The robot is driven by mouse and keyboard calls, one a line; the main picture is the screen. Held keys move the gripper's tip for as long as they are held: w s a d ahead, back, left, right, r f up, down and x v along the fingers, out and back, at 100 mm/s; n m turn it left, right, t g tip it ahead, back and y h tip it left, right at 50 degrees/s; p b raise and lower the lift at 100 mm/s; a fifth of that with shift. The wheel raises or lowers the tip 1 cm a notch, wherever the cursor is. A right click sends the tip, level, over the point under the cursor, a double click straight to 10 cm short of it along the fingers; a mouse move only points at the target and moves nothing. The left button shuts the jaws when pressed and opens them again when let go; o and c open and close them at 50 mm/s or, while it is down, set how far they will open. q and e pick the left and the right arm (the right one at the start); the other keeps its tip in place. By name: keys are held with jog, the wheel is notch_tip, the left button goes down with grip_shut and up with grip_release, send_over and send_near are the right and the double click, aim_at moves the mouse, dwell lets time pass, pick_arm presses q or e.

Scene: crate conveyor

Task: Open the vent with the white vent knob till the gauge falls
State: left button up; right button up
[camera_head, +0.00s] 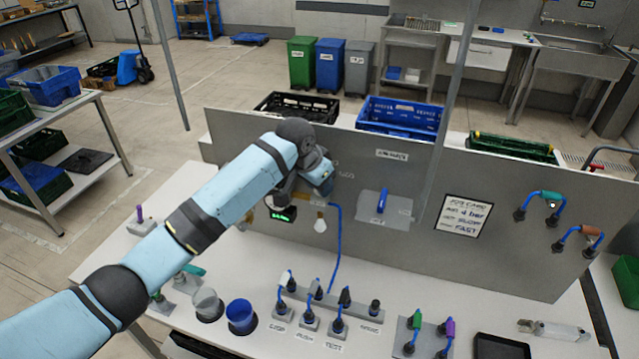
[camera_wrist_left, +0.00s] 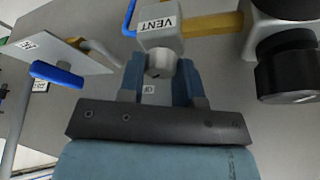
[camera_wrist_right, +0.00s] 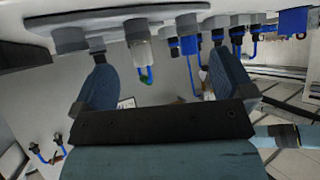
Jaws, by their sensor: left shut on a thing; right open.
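The white vent knob (camera_wrist_left: 160,66) sits under a pale block labelled VENT (camera_wrist_left: 160,27) in the left wrist view. My left gripper (camera_wrist_left: 158,82) has its two blue fingers on either side of the knob and is shut on it. In the head view the left gripper (camera_head: 318,180) is at the grey upright panel (camera_head: 345,190), and its wrist hides the knob. A small dark display with green characters (camera_head: 283,213) shows just below the wrist; its reading is too small to tell. No gauge dial is clearly visible. My right gripper (camera_wrist_right: 163,85) is open in its wrist view, with nothing between its fingertips.
A blue lever on a plate (camera_head: 382,202) and a job card (camera_head: 463,216) are right of the left gripper. Several plugs with blue cables stand on the bench near a grey strip (camera_head: 330,302).

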pick_arm(q)
jog(key=m+g, duration=0.1)
jog(key=m, duration=0.2)
jog(key=shift+w+a+m+h, duration=0.1)
jog(key=shift+m+h, duration=0.3)
jog(key=shift+m+g, duration=0.9)
jog(key=shift+m, duration=1)
jog(key=o, duration=0.9)
pick_arm(e)
notch_tip(320, 180, down, 2)
jog(key=b, duration=0.3)
jog(key=shift+a+f+n, duration=0.15)
jog(key=shift+f+n, duration=0.05)
jog(key=shift+n, duration=0.1)
pick_arm(q)
jog(key=v, duration=1.3)
jog(key=shift+a+r, duration=0.25)
jog(key=shift+r, duration=0.1)
pick_arm(e)
jog(key=shift+r, duration=0.1)
